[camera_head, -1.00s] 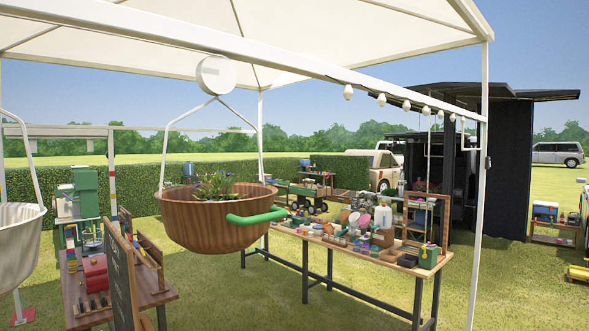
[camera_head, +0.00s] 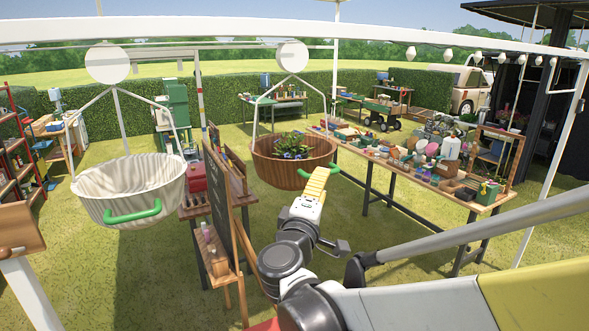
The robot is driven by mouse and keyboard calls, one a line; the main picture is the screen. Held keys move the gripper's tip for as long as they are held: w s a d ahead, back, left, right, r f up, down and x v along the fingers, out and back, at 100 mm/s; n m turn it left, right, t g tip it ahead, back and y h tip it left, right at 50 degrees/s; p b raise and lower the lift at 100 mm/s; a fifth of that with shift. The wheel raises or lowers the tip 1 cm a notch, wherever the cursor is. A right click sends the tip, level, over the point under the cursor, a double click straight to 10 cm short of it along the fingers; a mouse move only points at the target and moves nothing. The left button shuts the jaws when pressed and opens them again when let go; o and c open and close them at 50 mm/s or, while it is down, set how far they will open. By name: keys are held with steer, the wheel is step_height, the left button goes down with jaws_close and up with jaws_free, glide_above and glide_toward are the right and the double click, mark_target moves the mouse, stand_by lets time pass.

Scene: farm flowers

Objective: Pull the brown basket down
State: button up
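The brown basket (camera_head: 285,175) hangs from a white disc (camera_head: 292,55) by thin pale rods, right of centre. Plants and small blue flowers show in it. A green handle (camera_head: 331,168) sticks out at its right front side. My gripper (camera_head: 320,178) is at the basket's right side, its yellow part reaching up to the handle and overlapping it in the picture. The fingertips are hidden or too small to tell whether they are shut on the handle.
A white basket (camera_head: 150,195) with a green handle hangs at the left. A chalkboard (camera_head: 217,190) and a small table stand below, between the baskets. A long wooden table (camera_head: 400,185) crowded with goods stands at the right. Grass is open around them.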

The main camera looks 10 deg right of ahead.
mark_target(297, 165)
steer(key=x, duration=0.5)
steer(key=shift+w+d+p, duration=0.1)
steer(key=shift+p, duration=0.3)
steer(key=shift+r, duration=0.1)
jaws_close()
